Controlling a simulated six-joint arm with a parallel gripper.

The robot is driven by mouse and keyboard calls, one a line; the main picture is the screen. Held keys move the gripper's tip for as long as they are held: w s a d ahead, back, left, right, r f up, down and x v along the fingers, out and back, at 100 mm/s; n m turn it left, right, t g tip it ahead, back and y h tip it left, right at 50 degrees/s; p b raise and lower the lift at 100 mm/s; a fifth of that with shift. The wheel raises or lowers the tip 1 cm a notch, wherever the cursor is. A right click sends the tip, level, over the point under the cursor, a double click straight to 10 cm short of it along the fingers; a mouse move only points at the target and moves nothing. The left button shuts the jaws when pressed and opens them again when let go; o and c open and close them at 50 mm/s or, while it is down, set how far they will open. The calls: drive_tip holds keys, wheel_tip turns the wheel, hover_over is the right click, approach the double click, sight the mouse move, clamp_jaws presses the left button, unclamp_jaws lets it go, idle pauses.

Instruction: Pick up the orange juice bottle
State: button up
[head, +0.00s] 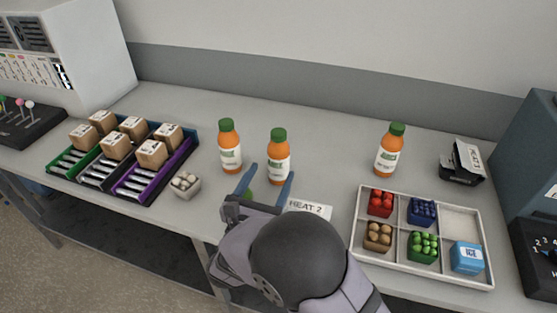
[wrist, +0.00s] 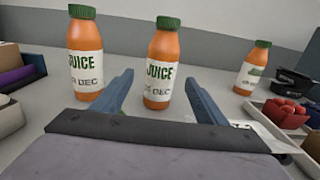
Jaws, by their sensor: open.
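Three orange juice bottles with green caps stand upright on the grey counter. The left bottle (head: 230,147) and the middle bottle (head: 278,157) are near each other; the right bottle (head: 388,150) stands apart. My gripper (head: 269,172) is open and empty, with its two blue fingers pointing at the middle bottle. In the wrist view the middle bottle (wrist: 160,65) shows between and beyond the fingertips, with the left bottle (wrist: 86,50) left of them and the right bottle (wrist: 252,70) farther back. A small green thing shows between the fingers in the head view, mostly hidden.
A white tray (head: 355,243) with coloured items and a blue ice block (head: 467,257) lies at the right. Racks with cardboard boxes (head: 115,146) and a small crate of pale items (head: 185,185) are at the left. A "HEAT ?" card (head: 310,209) lies near my arm.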

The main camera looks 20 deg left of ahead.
sight(275, 167)
drive_tip(key=shift+w+d+p, duration=0.1)
drive_tip(key=shift+w+p, duration=0.95)
drive_tip(key=shift+w, duration=2.3)
drive_tip(key=shift+c, duration=0.4)
drive_tip(key=c, duration=1.3)
drive_tip(key=shift+r, duration=0.1)
